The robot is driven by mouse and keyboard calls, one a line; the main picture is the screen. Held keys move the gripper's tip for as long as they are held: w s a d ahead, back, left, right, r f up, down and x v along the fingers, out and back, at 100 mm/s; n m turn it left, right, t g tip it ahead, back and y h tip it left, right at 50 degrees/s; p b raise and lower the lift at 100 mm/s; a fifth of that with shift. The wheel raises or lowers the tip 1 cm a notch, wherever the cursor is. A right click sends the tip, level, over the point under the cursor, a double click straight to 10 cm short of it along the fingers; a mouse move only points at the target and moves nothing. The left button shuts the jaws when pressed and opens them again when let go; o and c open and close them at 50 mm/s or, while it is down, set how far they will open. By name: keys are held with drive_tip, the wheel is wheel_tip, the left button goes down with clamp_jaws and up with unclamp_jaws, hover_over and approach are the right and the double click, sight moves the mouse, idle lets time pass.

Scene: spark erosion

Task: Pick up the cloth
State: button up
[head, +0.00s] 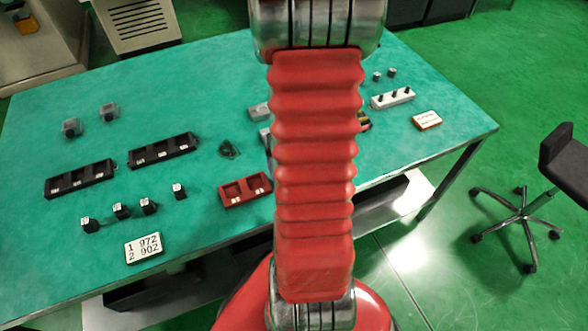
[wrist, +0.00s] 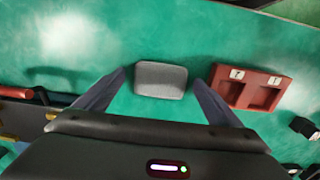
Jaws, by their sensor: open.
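A grey, flat pad with rounded corners and a speckled surface, which looks like the cloth (wrist: 161,81), lies on the green table in the wrist view. My gripper (wrist: 160,76) is open, with one finger to the left of the cloth and one to the right. A gap of green shows on both sides, so neither finger seems to touch it. How high the fingers are above the table I cannot tell.
A red tray (head: 245,190) with labels stands close by, just right of the right finger in the wrist view (wrist: 244,95). Black trays (head: 162,150) and small black pieces (head: 120,210) are at the left. A white block (head: 392,98) is at the right.

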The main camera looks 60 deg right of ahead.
drive_tip(key=shift+c, duration=0.5)
drive_tip(key=c, duration=1)
drive_tip(key=shift+r, duration=0.1)
drive_tip(key=shift+c, duration=0.2)
wheel_tip(320, 180, up, 10)
idle(0.4)
